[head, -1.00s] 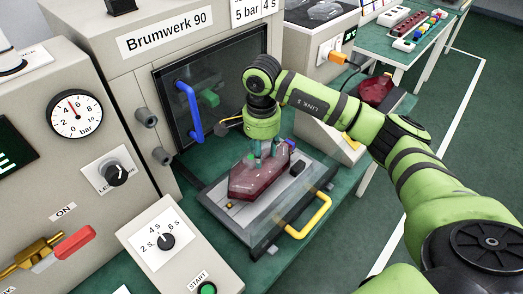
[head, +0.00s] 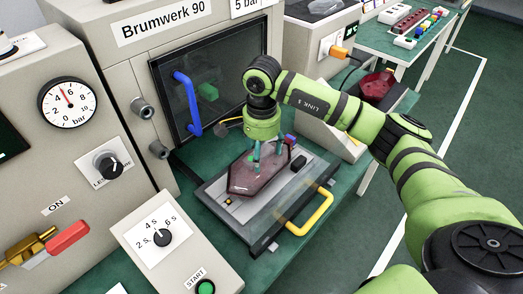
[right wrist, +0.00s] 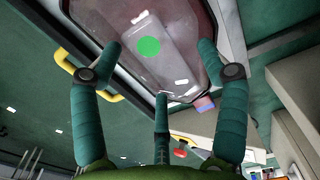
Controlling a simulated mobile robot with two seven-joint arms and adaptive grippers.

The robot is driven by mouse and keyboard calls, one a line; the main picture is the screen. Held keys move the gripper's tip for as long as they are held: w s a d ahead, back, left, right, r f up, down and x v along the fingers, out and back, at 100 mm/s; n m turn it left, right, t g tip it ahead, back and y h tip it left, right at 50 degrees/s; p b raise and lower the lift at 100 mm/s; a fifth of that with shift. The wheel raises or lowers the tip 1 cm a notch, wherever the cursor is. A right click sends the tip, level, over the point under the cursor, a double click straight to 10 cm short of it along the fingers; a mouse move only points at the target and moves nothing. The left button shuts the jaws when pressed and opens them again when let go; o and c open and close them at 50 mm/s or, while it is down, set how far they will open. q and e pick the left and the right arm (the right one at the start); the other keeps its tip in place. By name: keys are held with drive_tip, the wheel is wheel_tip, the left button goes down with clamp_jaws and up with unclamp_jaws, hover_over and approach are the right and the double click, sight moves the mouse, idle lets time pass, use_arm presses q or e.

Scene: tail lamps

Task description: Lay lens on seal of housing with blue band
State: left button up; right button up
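The lens (head: 246,181) is a dark red, see-through plate with angled corners. It lies over the grey tray of the press in the head view, and in the right wrist view the lens (right wrist: 185,62) shows a green dot and pale parts through it. The housing under it is mostly hidden; a small blue and red piece (right wrist: 205,104) shows at its end. My right gripper (head: 256,168) points down over the lens. Its fingers (right wrist: 160,60) are spread apart in the wrist view, with no clear grip on the lens. My left gripper is not in view.
The grey tray (head: 232,212) has a yellow handle (head: 318,212) at its front. The press door (head: 208,92) with a blue handle stands behind. A control box (head: 160,225) is at the left front. Another dark red lamp part (head: 377,86) sits on the bench at the right.

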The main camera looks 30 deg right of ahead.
wheel_tip(320, 180, up, 12)
idle(0.6)
drive_tip(key=shift+r, duration=0.15)
